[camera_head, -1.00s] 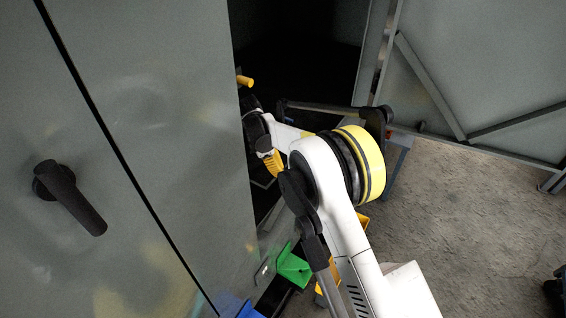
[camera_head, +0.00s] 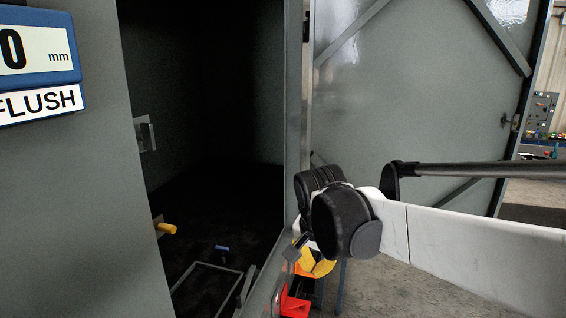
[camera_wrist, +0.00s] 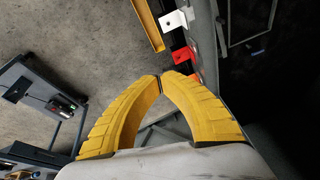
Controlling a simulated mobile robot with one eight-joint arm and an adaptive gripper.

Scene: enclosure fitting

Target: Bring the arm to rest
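My arm reaches in from the right in the head view, and my gripper (camera_head: 314,264) hangs beside the right edge of the enclosure opening, partly hidden behind my wrist. In the wrist view my gripper (camera_wrist: 161,80) has its two yellow fingers curved together at the tips, with nothing seen between them. The grey enclosure (camera_head: 75,180) stands open at the left, with a dark interior. Its open door (camera_head: 420,110) stands behind my arm.
A yellow peg (camera_head: 166,228) and a small blue-ended part (camera_head: 222,248) show in the opening. A gauge (camera_head: 38,50) reads 0 mm above FLUSH. A dark cart (camera_wrist: 40,100) stands on the floor at left.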

